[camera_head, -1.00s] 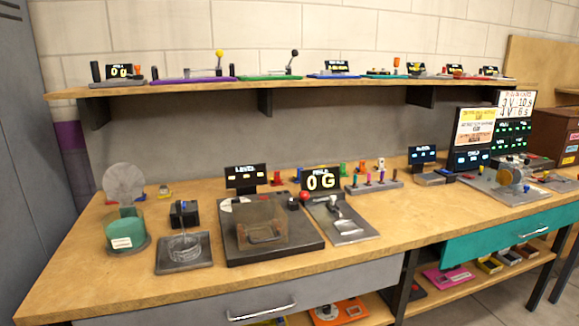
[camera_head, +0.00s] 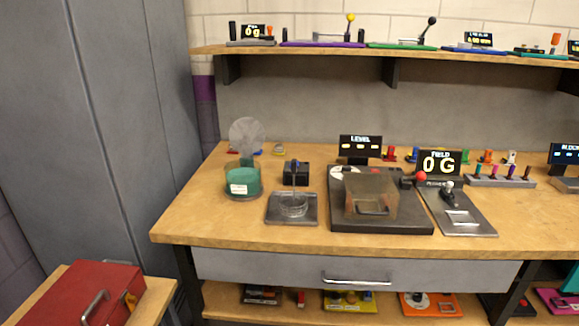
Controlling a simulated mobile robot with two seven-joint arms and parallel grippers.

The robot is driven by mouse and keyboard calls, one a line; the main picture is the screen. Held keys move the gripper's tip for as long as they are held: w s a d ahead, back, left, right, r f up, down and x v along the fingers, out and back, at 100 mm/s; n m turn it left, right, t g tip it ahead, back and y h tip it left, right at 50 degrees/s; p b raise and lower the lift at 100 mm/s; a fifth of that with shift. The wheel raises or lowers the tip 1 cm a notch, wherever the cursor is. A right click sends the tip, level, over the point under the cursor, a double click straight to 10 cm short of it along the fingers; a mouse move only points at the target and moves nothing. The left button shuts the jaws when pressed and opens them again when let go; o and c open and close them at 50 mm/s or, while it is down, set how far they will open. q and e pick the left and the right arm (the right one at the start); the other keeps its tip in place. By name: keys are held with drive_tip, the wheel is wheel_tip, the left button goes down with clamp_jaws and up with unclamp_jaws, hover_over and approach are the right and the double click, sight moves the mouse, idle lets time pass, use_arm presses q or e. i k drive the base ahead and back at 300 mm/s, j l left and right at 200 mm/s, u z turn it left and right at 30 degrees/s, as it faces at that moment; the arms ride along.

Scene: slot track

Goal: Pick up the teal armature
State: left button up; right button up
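I cannot pick out the teal armature with certainty. Several small coloured pieces stand along the back of the bench, among them a red one (camera_head: 389,154), a blue one (camera_head: 413,155) and an orange one (camera_head: 487,157); they are too small to make out well. A clear round container with teal contents (camera_head: 242,181) stands at the bench's left end. A teal base (camera_head: 540,55) lies on the upper shelf at the right. Neither of my grippers is in view.
A red toolbox (camera_head: 85,292) sits lower left, beside grey lockers (camera_head: 90,120).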

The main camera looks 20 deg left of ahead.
sight(479, 165)
drive_tip(key=i+z, duration=0.4)
drive_tip(key=i, duration=0.4)
drive_tip(key=u, duration=1.4)
drive_tip(key=l+z, duration=0.1)
drive_tip(key=z, duration=0.75)
drive_tip(key=l+z, duration=0.15)
drive_tip(key=z, duration=0.3)
drive_tip(key=l+z, duration=0.1)
drive_tip(key=z, duration=0.35)
